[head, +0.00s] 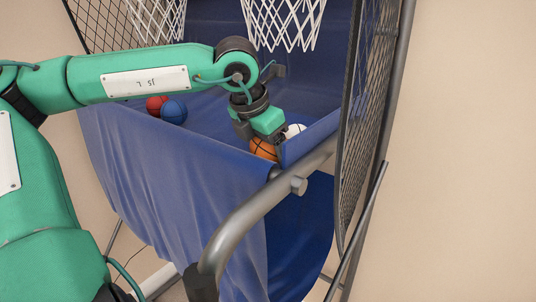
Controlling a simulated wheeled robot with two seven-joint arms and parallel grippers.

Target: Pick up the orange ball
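The orange ball (263,149) with dark seams lies at the front right of the blue fabric trough, close to the front edge. My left gripper (272,143) points down at the ball from above, at its upper right side. The fingers are small and partly hidden, so I cannot tell whether they touch or grip the ball. The ball's lower part is hidden by the fabric edge. My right gripper is not in the head view.
A white ball (294,131) lies just right of the orange ball. A blue ball (174,111) and a red ball (156,104) lie further left. A grey metal frame tube (250,213) and black side netting (359,130) stand at the right. White hoop nets (284,22) hang above.

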